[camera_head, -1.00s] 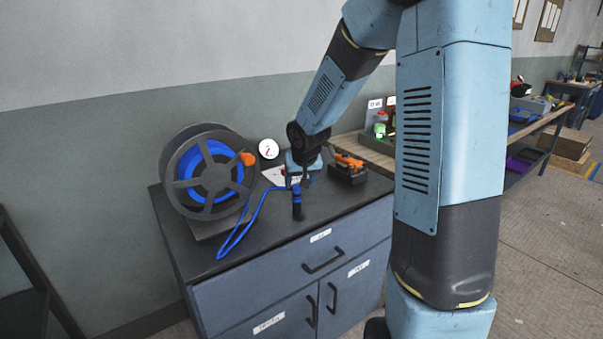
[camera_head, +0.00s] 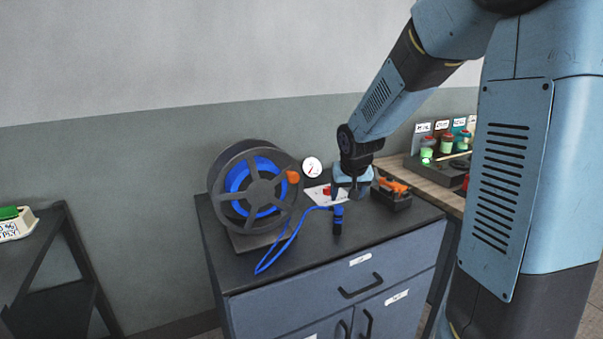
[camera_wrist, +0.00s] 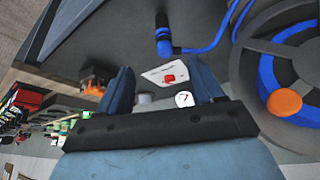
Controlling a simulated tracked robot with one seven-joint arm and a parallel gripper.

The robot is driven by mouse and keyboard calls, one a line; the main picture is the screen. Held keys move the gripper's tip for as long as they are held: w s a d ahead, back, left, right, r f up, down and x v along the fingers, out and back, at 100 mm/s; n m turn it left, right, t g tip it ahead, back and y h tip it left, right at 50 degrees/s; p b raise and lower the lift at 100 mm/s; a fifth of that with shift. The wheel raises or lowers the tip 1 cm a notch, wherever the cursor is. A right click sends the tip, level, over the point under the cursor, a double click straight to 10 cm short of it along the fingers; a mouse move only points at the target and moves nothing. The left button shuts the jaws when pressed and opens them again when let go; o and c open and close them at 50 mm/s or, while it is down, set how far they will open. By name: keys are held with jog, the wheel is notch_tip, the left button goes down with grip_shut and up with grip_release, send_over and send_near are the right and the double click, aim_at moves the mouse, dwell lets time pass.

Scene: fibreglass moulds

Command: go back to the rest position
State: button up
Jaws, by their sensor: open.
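My gripper (camera_head: 353,183) hangs from the arm above the cabinet top, behind the upright blue hose end (camera_head: 338,220) in the head view. In the wrist view my gripper (camera_wrist: 162,75) has its two blue fingers spread apart, with nothing held between them. A white plate with a red button (camera_wrist: 165,74) shows beyond and between the fingers. The hose end (camera_wrist: 162,38) stands clear of the fingers. In the head view the gripper partly hides the area around the white plate (camera_head: 313,195), and its fingertips are small there.
The hose reel (camera_head: 253,190) stands left on the dark cabinet (camera_head: 300,265). A dark box with orange items (camera_head: 391,193) sits close right of my gripper. A wall gauge (camera_head: 312,167) is behind. A shelf (camera_head: 40,250) stands at far left, and a wooden bench (camera_head: 428,188) at right.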

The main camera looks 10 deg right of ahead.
jog(key=s+r, duration=0.4)
jog(key=s, duration=0.5)
jog(key=s+r, duration=0.4)
jog(key=s, duration=0.6)
jog(key=s+r, duration=0.4)
jog(key=s, duration=0.5)
jog(key=shift+s+r+n+y, duration=0.3)
jog(key=shift+s+r+n, duration=0.05)
jog(key=shift+s+n, duration=0.05)
